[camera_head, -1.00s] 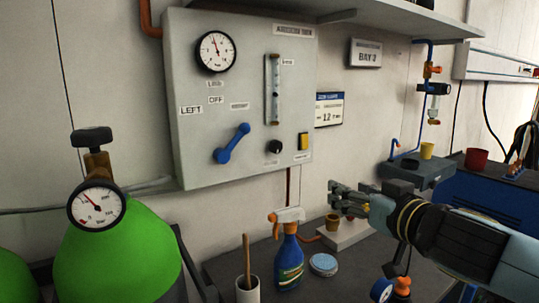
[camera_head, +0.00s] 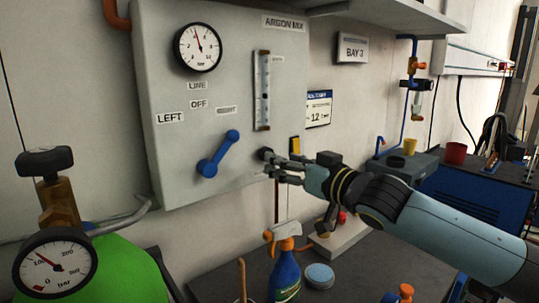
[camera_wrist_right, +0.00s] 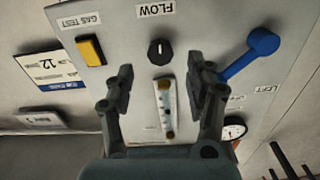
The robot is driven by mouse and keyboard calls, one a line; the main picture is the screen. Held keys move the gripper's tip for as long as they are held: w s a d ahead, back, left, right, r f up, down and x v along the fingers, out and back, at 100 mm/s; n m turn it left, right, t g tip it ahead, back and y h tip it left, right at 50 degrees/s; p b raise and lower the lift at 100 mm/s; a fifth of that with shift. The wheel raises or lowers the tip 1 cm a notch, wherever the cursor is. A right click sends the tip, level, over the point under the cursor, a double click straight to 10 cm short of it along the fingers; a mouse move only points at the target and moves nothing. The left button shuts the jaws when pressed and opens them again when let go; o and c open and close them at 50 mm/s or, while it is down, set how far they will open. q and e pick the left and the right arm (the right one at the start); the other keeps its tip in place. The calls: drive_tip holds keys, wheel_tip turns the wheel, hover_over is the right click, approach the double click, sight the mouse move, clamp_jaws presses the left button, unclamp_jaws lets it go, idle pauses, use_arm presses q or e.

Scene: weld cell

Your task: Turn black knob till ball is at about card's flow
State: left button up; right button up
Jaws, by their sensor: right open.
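The black knob (camera_head: 264,153) sits low on the grey gas panel (camera_head: 180,90), below the flow tube (camera_head: 262,90). In the right wrist view the knob (camera_wrist_right: 160,51) shows under a FLOW label. The ball in the tube is too small to place surely. The card (camera_head: 318,108) has a blue top and reads 12; it is on the wall right of the panel and also in the wrist view (camera_wrist_right: 45,70). My right gripper (camera_head: 277,168) is open and empty close to the knob; the knob appears just beyond its fingertips (camera_wrist_right: 160,78). My left gripper is not in view.
A blue lever (camera_head: 218,155) is left of the knob, and a yellow gas test button (camera_head: 295,145) is right of it. A pressure gauge (camera_head: 197,47) is at the panel's top. A spray bottle (camera_head: 284,270) and a round blue-topped tin (camera_head: 319,275) stand on the bench below.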

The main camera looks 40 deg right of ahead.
drive_tip(key=w, duration=0.1)
drive_tip(key=w+b, duration=0.1)
drive_tip(key=w, duration=0.1)
drive_tip(key=w+b, duration=0.1)
drive_tip(key=w, duration=0.1)
drive_tip(key=shift+w+a, duration=0.2)
drive_tip(key=shift+a, duration=0.05)
clamp_jaws()
use_arm(q)
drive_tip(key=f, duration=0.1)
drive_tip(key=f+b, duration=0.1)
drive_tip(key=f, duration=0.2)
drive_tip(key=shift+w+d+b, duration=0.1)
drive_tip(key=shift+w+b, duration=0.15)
drive_tip(key=shift+b, duration=0.15)
use_arm(e)
drive_tip(key=n, duration=0.3)
unclamp_jaws()
